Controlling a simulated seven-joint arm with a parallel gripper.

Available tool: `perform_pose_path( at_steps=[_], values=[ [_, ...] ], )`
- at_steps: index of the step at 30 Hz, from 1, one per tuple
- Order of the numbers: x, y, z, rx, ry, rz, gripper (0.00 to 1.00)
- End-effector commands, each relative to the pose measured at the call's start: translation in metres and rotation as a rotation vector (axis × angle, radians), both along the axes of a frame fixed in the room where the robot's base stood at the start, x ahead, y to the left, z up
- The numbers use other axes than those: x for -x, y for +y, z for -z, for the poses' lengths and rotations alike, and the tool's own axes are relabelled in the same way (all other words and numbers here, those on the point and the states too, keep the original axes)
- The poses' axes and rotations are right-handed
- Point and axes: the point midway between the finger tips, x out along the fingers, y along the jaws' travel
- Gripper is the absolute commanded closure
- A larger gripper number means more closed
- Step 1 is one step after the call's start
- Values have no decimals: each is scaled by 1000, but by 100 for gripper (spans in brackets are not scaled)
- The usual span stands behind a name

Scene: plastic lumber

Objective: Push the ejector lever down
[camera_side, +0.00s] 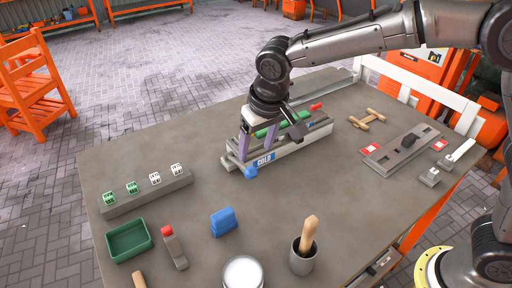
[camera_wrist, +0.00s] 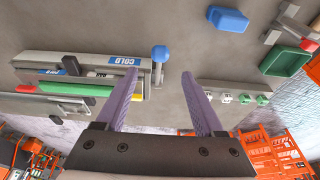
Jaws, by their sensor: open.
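The ejector lever has a blue ball knob (camera_side: 250,171) at the near left end of the grey fixture marked COLD (camera_side: 290,149). In the wrist view the knob (camera_wrist: 160,53) tops a short grey stem and appears between my two fingertips. A green bar with a red end (camera_side: 267,131) lies along the fixture. My gripper (camera_side: 252,145) has purple fingers and is open above the lever end of the fixture. In the wrist view my gripper (camera_wrist: 160,72) has nothing between its fingers except the lever in line behind them. I cannot tell whether a finger touches it.
A grey rail with green and white blocks (camera_side: 147,194) lies to the left. A green tray (camera_side: 129,240), a blue block (camera_side: 223,221) and a cup with a wooden handle (camera_side: 302,257) stand in front. A grey slide fixture (camera_side: 402,149) is at right. Table around the knob is clear.

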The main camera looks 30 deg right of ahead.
Motion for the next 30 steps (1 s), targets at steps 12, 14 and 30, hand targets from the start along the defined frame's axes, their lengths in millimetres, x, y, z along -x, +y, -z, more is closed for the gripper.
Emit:
perform_pose_path(
  at_steps=[12, 14, 30],
  values=[
    [-7, 10, -71, 54, -112, -29, 91],
    [-8, 9, -69, 57, -112, -28, 100],
    [-42, 4, 21, 57, -108, -27, 100]
  ],
)
